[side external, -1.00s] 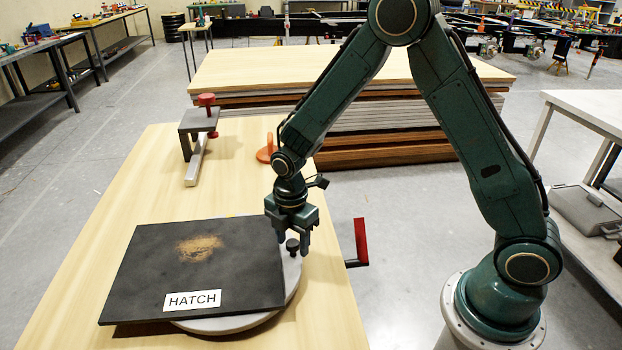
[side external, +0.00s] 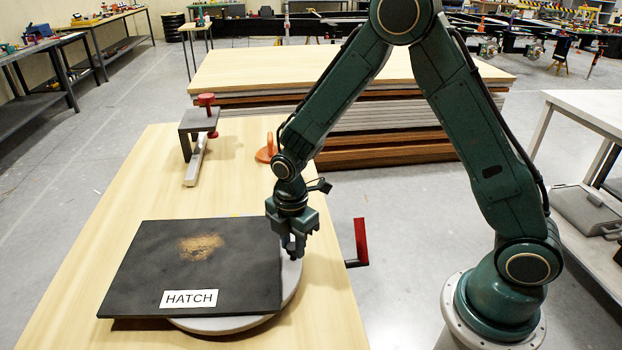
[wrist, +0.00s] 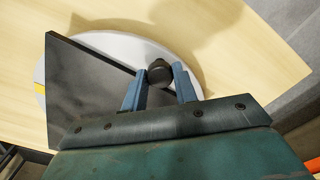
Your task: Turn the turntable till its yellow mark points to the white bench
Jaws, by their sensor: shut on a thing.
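The turntable (side external: 290,287) is a pale grey disc on the wooden table, mostly covered by a black panel labelled HATCH (side external: 150,275). Its disc also shows in the wrist view (wrist: 110,47). The yellow mark (wrist: 40,97) is at the disc's left edge in the wrist view. A bit of yellow (side external: 234,215) shows behind the panel's far edge in the side view. My gripper (side external: 293,252) is down at the disc's right side, shut on a black knob (wrist: 159,72) that stands between its blue fingers. The white bench (side external: 590,110) stands at the right in the side view.
A clamp with red knobs (side external: 206,112) and an orange-handled item (side external: 266,150) lie at the table's far end. A red handle (side external: 361,240) is just off the table's right edge. Stacked boards (side external: 350,80) stand behind. The table's left side is clear.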

